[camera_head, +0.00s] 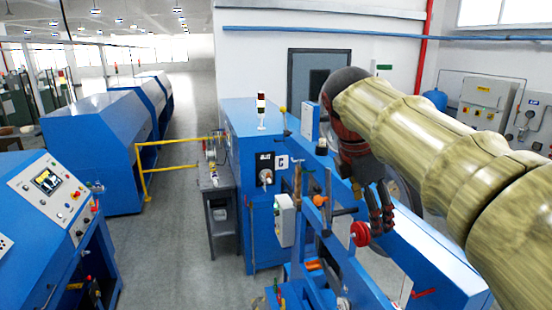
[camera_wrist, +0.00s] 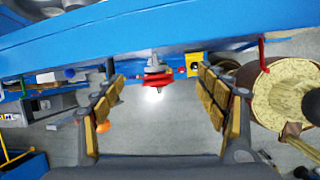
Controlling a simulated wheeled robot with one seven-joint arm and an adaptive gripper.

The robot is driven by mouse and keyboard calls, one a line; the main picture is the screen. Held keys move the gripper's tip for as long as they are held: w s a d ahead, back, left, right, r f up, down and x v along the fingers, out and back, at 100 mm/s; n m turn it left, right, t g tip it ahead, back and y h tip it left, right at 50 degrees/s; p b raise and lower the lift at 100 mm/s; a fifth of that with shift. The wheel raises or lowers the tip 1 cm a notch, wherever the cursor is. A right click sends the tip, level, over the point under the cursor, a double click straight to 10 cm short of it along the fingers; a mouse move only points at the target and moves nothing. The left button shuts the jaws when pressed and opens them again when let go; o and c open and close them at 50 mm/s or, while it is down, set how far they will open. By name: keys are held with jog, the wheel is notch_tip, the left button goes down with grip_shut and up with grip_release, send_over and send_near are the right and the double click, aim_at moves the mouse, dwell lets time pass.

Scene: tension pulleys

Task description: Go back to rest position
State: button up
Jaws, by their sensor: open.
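My gripper (camera_head: 381,221) is at the end of my arm, in front of the blue machine (camera_head: 460,282) in the head view. In the wrist view my gripper (camera_wrist: 160,110) has its two padded fingers wide apart, with nothing held between them. A red pulley (camera_head: 360,234) on the blue frame is just left of the fingertips in the head view. In the wrist view a red pulley (camera_wrist: 157,81) shows beyond and between the fingers, apart from them, below the blue beam (camera_wrist: 150,32).
A spool with a pale flange (camera_wrist: 290,90) is right of the fingers in the wrist view. A blue control console (camera_head: 62,200) stands at the left in the head view. A yellow rail (camera_head: 180,168) crosses between machines. The grey aisle floor (camera_head: 180,240) is clear.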

jog(key=s+a+f+m+t+y, duration=0.2)
jog(key=s+a+f+m, duration=0.1)
jog(key=s+f+m, duration=0.75)
jog(key=s+a+f+m+t+y, duration=0.1)
jog(key=s+a+f+m+y, duration=0.15)
jog(key=s+f+m, duration=0.75)
notch_tip(320, 180, down, 35)
jog(key=s+n+b, duration=0.1)
jog(key=b, duration=3.4)
